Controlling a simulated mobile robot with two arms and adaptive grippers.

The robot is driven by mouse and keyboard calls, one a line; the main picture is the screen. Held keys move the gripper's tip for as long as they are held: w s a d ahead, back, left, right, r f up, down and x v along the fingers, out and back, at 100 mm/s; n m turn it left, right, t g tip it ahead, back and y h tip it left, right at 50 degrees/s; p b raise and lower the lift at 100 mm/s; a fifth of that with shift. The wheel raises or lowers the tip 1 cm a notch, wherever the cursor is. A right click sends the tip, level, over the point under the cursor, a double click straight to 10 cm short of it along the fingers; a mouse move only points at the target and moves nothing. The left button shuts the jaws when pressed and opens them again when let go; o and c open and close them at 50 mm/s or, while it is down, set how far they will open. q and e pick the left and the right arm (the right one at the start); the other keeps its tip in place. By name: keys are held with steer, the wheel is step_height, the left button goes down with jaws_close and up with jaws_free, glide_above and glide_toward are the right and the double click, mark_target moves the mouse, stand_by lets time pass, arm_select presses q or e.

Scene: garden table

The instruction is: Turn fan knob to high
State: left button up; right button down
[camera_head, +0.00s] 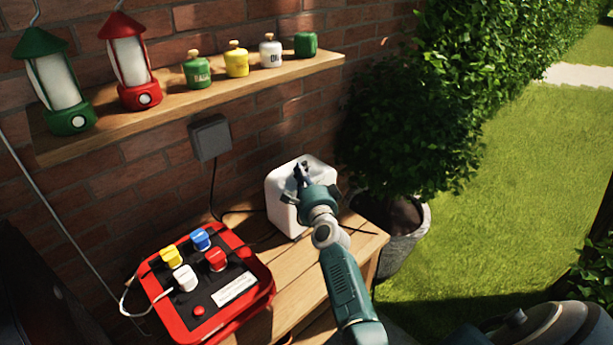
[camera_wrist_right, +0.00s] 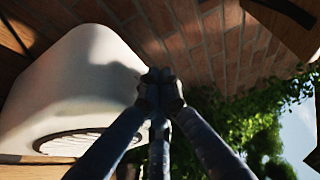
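The fan is a white rounded box (camera_head: 283,205) on the wooden table, against the brick wall. My right gripper (camera_head: 301,172) is over its top in the head view and covers part of it. In the right wrist view the white fan body (camera_wrist_right: 75,80) fills the left, with its round grille (camera_wrist_right: 75,143) low down. There the fingertips of my right gripper (camera_wrist_right: 160,82) meet beside the fan's edge, shut with nothing seen between them. I cannot tell whether they touch the fan. The fan knob is not discernible. My left gripper is not in view.
A red box with coloured plugs (camera_head: 205,275) stands left of the fan on the table (camera_head: 355,231). A grey wall box (camera_head: 209,138) has a cable. A shelf (camera_head: 180,97) bears lanterns and small canisters. A potted bush (camera_head: 410,130) stands close right.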

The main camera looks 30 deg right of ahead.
steer(key=shift+w+a, duration=0.15)
steer(key=shift+a, duration=0.05)
steer(key=shift+w+p, duration=0.1)
steer(key=shift+p, duration=0.25)
steer(key=shift+a+m+h, duration=0.15)
steer(key=shift+m+h, duration=0.15)
steer(key=shift+h, duration=0.2)
steer(key=shift+w+m+g+h+p, duration=0.2)
steer(key=shift+m+g+h+p, duration=0.25)
steer(key=shift+h, duration=0.25)
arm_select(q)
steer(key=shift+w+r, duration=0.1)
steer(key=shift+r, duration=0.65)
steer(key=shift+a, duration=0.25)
